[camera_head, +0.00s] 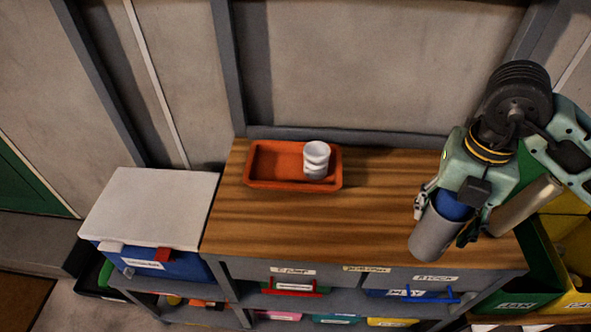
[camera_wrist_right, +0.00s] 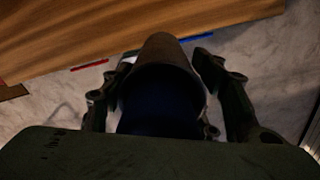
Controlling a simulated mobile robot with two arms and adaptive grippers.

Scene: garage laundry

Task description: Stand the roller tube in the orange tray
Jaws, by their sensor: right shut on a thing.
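The roller tube (camera_head: 433,238) is a grey cylinder with a blue part at its upper end. My right gripper (camera_head: 447,214) is shut on it and holds it tilted over the right end of the workbench. In the right wrist view the tube (camera_wrist_right: 165,52) lies between the two dark fingers (camera_wrist_right: 160,100), its near part in shadow. The orange tray (camera_head: 262,184) lies on the back middle of the bench, left of and apart from the gripper. A white ribbed cup-like thing (camera_head: 316,160) stands in its right part. My left gripper is out of view.
The wooden bench top (camera_head: 300,230) is clear in front of the tray. A blue box with a white lid (camera_head: 150,205) stands at the left. Labelled drawers and bins sit below the top. A beige cylinder (camera_head: 525,205) and yellow and green bins (camera_head: 565,235) show at the right.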

